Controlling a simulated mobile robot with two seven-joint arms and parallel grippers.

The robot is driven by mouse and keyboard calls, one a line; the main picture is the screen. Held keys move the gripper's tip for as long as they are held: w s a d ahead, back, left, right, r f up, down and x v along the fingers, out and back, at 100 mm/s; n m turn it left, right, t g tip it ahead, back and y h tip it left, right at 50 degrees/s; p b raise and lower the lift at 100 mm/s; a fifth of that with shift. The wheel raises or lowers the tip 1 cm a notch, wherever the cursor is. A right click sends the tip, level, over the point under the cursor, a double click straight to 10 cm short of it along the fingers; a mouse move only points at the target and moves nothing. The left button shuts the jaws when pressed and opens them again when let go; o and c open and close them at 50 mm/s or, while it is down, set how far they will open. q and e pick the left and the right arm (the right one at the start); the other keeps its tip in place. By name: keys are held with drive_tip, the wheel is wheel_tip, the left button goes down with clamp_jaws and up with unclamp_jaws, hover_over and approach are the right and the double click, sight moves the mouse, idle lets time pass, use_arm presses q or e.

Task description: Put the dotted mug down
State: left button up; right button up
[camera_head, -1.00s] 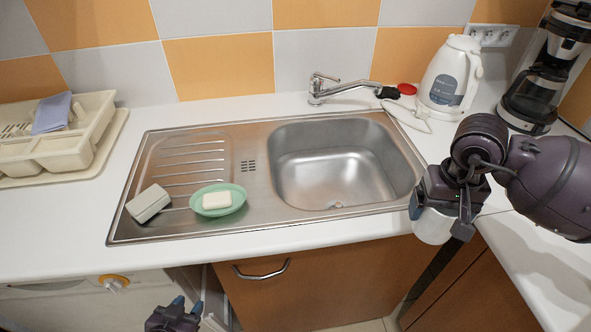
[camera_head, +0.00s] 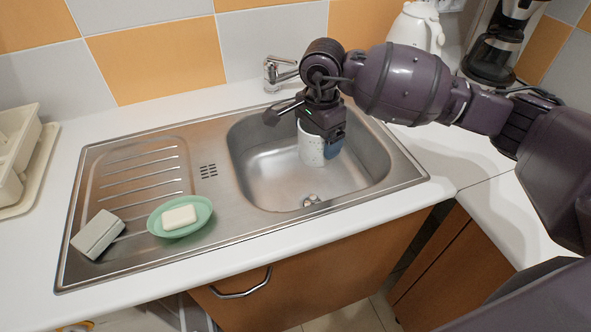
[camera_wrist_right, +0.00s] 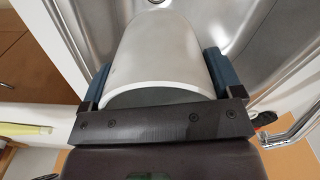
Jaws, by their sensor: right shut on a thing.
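The dotted mug (camera_head: 312,148) is white with small dark specks and appears upright in or over the sink basin (camera_head: 262,178). My right gripper (camera_head: 322,140) comes from above and is shut on it. In the right wrist view the mug (camera_wrist_right: 160,55) sits between the two blue fingertips of my right gripper (camera_wrist_right: 153,75), its rim toward the camera. I cannot tell whether its base touches the basin floor. My left gripper does not clearly show in the head view now.
A green dish (camera_head: 196,226) with a soap bar (camera_head: 179,217) and a sponge (camera_head: 98,235) lie on the drainboard (camera_head: 140,180). The faucet (camera_head: 281,72) stands behind the basin. A white kettle (camera_head: 417,30) and a coffee maker (camera_head: 497,45) are at the back right. The front of the basin is clear.

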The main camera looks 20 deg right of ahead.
drive_tip(key=w+r+m+b, duration=0.1)
drive_tip(key=w+m, duration=0.5)
drive_tip(key=m, duration=0.7)
drive_tip(key=w+r+m+b, duration=0.15)
drive_tip(key=w+m, duration=0.35)
drive_tip(key=m, duration=0.7)
drive_tip(key=f+b, duration=0.1)
drive_tip(key=f, duration=0.5)
drive_tip(key=f+b, duration=0.1)
drive_tip(key=f, duration=0.6)
drive_tip(key=f+b, duration=0.1)
drive_tip(key=f, duration=0.5)
drive_tip(key=shift+a+f, duration=0.25)
drive_tip(key=shift+a, duration=0.15)
drive_tip(key=shift+f+m, duration=0.25)
drive_tip(key=shift+m, duration=0.05)
use_arm(q)
drive_tip(key=f, duration=0.4)
drive_tip(key=shift+w+d, duration=0.2)
drive_tip(key=shift+d, duration=0.05)
use_arm(e)
drive_tip(key=shift+r, duration=0.15)
